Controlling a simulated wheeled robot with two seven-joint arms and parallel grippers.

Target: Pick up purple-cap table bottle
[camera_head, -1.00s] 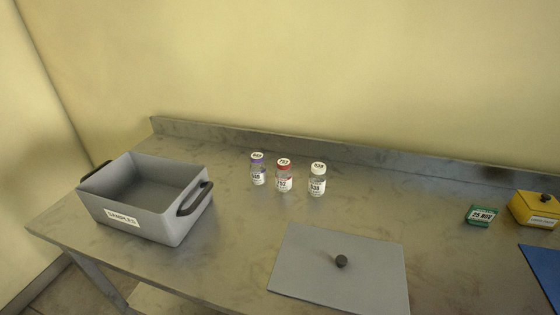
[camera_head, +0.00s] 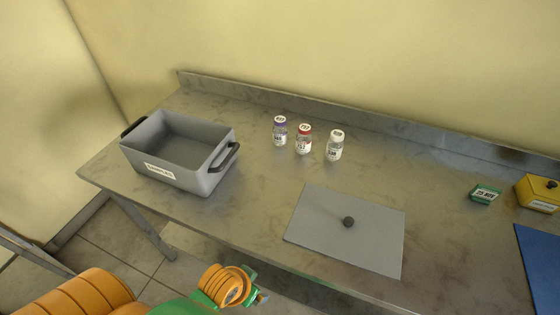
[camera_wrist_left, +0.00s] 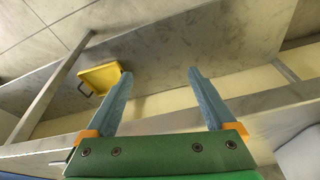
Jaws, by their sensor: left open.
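The purple-cap bottle (camera_head: 280,131) stands upright on the metal table, leftmost of three small bottles in a row. A red-cap bottle (camera_head: 304,139) is just right of it, then a white-cap bottle (camera_head: 335,145). My left arm, orange and green, comes in at the bottom of the head view, in front of the table and well away from the bottles. In the left wrist view my left gripper (camera_wrist_left: 158,73) has its two blue-grey fingers wide apart with nothing between them. No bottle shows in that view. My right gripper is not in view.
A grey labelled bin (camera_head: 205,178) with dark handles stands left of the bottles. A flat grey lid (camera_head: 320,235) with a black knob lies in front of them. A green labelled block (camera_head: 486,194), yellow box (camera_head: 540,192) and blue mat (camera_head: 545,262) are at right.

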